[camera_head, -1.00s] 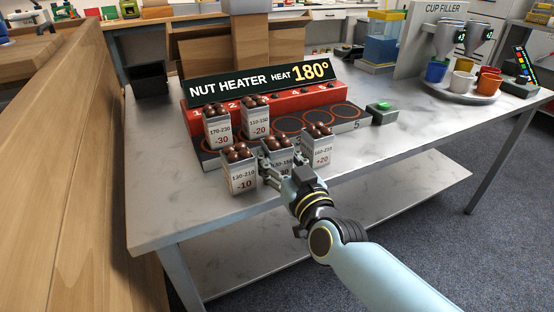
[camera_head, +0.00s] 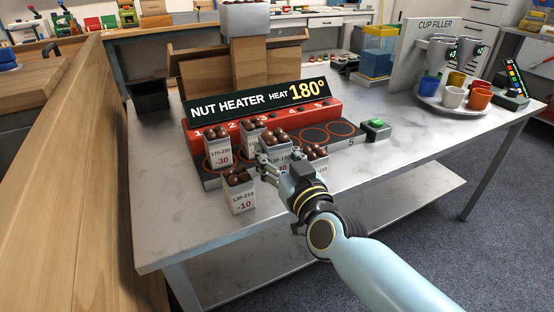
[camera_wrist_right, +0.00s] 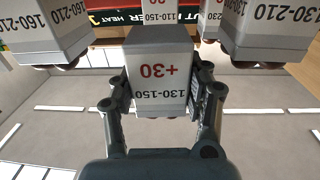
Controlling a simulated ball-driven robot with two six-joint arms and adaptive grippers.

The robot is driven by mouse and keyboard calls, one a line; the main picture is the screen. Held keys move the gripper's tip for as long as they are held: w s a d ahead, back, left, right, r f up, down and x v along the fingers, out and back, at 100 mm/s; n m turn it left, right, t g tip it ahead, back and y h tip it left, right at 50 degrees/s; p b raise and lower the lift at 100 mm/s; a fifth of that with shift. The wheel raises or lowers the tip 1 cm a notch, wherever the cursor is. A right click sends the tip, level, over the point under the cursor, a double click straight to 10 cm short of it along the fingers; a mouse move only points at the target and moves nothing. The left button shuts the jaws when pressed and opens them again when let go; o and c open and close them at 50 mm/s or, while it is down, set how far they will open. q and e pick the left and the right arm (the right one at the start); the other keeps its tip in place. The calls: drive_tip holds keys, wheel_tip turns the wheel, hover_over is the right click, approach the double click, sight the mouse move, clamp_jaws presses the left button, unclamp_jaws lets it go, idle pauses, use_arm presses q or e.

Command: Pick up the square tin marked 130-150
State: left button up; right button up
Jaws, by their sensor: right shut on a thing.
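The square tin marked 130-150 (camera_head: 284,151), white with a red +30 and topped with brown chestnuts, is in my right gripper (camera_head: 277,164). In the right wrist view the same tin (camera_wrist_right: 160,68) appears upside down between both fingers of my right gripper (camera_wrist_right: 160,98), which is shut on its sides. In the head view the fingers and hand cover its lower part, so its base is hidden. My left gripper is not in view.
Tins marked 130-210 (camera_head: 241,199), 170-230 (camera_head: 219,154), 110-150 (camera_head: 249,141) and 160-210 (camera_head: 321,165) stand close around it. The nut heater (camera_head: 260,120) is behind. Free marble tabletop (camera_head: 390,160) lies to the right.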

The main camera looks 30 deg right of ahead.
sight(277, 145)
wheel_tip(277, 145, up, 12)
drive_tip(key=p, duration=0.8)
drive_tip(key=shift+f+p, duration=0.25)
drive_tip(key=shift+p, duration=0.15)
